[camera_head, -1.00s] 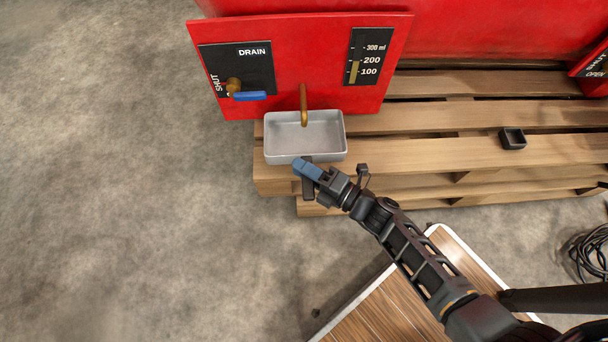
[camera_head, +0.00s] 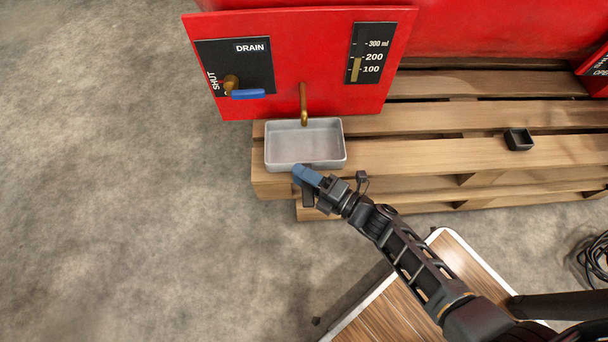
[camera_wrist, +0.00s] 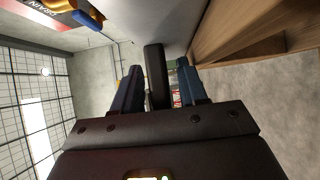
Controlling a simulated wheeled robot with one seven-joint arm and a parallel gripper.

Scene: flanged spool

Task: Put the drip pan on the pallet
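The drip pan (camera_head: 290,145) is a pale grey rectangular tray. In the head view it appears over the front left corner of the wooden pallet (camera_head: 420,158), below the brass spout. I cannot tell whether it rests fully on the boards. A dark handle (camera_wrist: 156,78) sticks out from its near side. My gripper (camera_head: 307,176) has blue fingers on either side of this handle. In the wrist view the handle lies close to the left finger, and a gap shows beside the right finger, so the gripper looks open around it. The pan (camera_wrist: 165,20) fills the top middle there.
A red tank panel with a DRAIN plate (camera_head: 235,68), blue-handled valve (camera_head: 248,94) and level gauge stands behind the pan. The brass spout (camera_head: 304,105) hangs above it. A small black cup (camera_head: 519,139) sits on the pallet at right. Floor at left is clear.

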